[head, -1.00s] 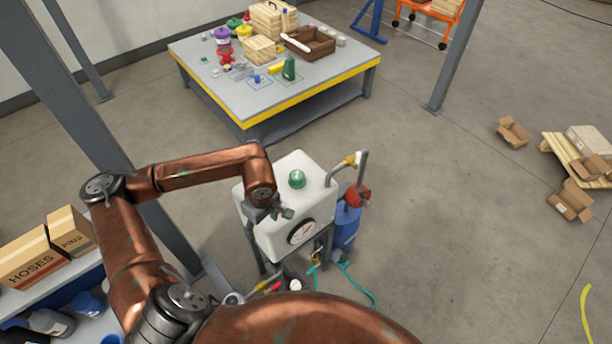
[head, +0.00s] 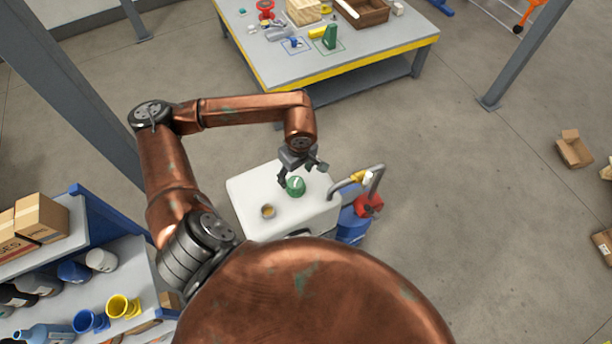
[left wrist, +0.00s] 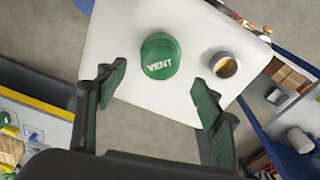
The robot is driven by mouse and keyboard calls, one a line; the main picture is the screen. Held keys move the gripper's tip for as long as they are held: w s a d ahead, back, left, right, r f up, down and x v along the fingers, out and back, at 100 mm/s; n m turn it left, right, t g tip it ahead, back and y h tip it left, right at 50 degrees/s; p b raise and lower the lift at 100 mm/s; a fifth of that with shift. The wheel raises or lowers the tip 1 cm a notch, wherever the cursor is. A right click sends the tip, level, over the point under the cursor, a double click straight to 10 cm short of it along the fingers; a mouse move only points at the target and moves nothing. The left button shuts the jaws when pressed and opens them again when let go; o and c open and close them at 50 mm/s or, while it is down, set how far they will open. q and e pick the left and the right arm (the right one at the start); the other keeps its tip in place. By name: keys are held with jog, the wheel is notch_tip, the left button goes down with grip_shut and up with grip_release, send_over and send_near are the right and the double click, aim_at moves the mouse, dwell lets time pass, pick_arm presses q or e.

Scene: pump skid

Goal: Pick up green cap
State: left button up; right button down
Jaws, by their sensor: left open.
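The green cap (head: 295,187), marked VENT, sits on the top of the white tank (head: 245,193). In the left wrist view the cap (left wrist: 159,56) lies between and a little beyond the fingertips. An open, metal-rimmed neck (head: 268,211) is beside it on the tank top, and it also shows in the left wrist view (left wrist: 224,66). My left gripper (head: 299,172) is open and empty, just above the cap and partly overlapping it in the head view. In the left wrist view its green-padded fingers (left wrist: 160,88) stand wide apart. My right gripper is not in view.
A pipe with a red valve (head: 369,205) and a blue container (head: 352,227) stand right of the tank. A workbench (head: 340,62) with parts is behind. A shelf (head: 130,262) with boxes and bottles is at the left.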

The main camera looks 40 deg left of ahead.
aim_at(295, 182)
pick_arm(q)
jog(key=shift+s+f+p, duration=0.4)
jog(key=shift+s+f, duration=0.3)
jog(key=shift+f, duration=0.35)
jog(key=shift+w+f+p, duration=0.35)
jog(key=shift+f, duration=0.25)
jog(key=shift+w+f+p, duration=0.3)
jog(key=shift+f, duration=0.25)
jog(key=shift+w+a+f, duration=0.15)
jog(key=shift+w+f, duration=0.2)
jog(key=shift+f, duration=0.45)
jog(key=shift+s+a+f, duration=0.15)
jog(key=shift+s+f, duration=0.2)
jog(key=shift+f, duration=0.15)
jog(key=shift+w, duration=0.15)
jog(key=shift+c, duration=0.3)
jog(key=shift+f, duration=0.1)
jog(key=shift+c, duration=0.8)
jog(key=c, duration=1.3)
jog(key=shift+o, duration=0.2)
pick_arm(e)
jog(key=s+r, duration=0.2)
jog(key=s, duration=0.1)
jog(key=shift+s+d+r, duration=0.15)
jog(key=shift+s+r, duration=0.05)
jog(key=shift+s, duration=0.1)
pick_arm(q)
jog(key=shift+r, duration=0.2)
